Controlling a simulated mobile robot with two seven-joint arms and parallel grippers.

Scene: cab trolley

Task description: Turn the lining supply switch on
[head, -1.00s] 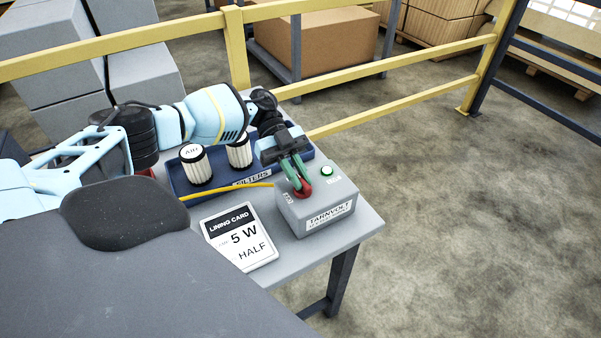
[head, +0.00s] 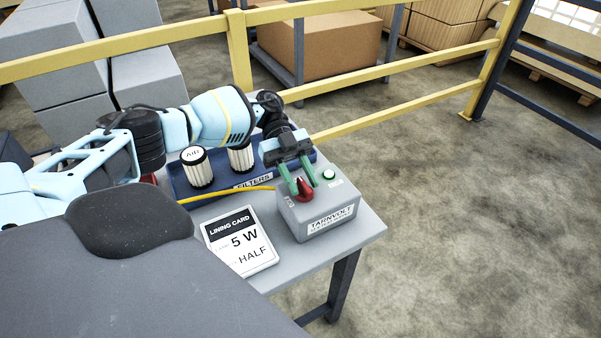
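The lining supply switch is a red knob (head: 304,192) on top of a grey box (head: 325,211) labelled TARNVOLT, at the right end of the table. A green lamp (head: 329,174) sits behind the knob on the same box. My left gripper (head: 303,186) reaches down from above, its two green fingers on either side of the knob. The fingers look closed on it, though their tips partly hide the contact. The small markings beside the knob are too blurred to read. My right gripper is not in view.
A yellow cable (head: 230,193) runs to the box. A yellow rail (head: 400,110) stands behind the table (head: 355,232).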

